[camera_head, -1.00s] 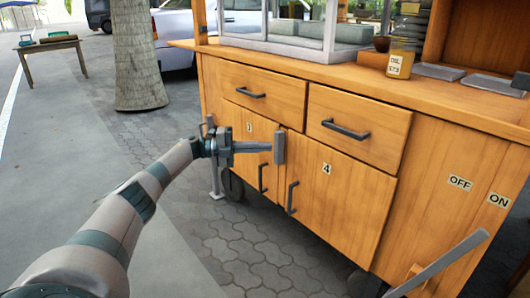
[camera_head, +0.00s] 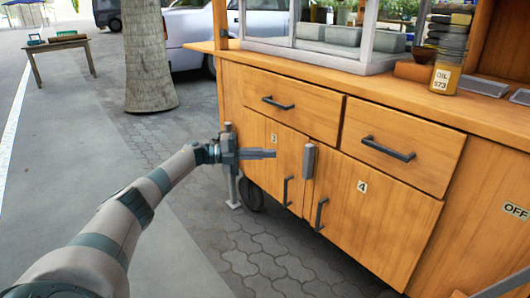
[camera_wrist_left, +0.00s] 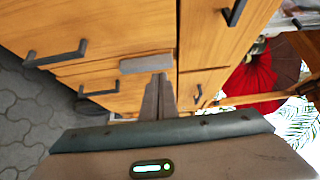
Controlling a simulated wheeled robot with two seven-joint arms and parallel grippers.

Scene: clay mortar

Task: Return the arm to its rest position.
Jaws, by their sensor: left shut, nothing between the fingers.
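My left arm comes in from the lower left of the head view. Its gripper (camera_head: 273,154) is shut and empty, with the fingers pointing right in front of the orange wooden cart (camera_head: 232,92). In the picture, the fingertips stop short of a grey upright latch block (camera_head: 309,160) between the doors marked 3 and 4. In the left wrist view the closed fingers (camera_wrist_left: 160,80) point at the cart front, with the grey block (camera_wrist_left: 146,65) just beyond the tips. Nothing is held.
The cart has drawers with dark handles (camera_head: 388,149) and door handles (camera_head: 321,214). An oil jar (camera_head: 446,74) stands on its top. A tree trunk (camera_head: 147,57) and a small table (camera_head: 62,49) stand behind. Open pavement (camera_head: 175,255) lies left of the cart.

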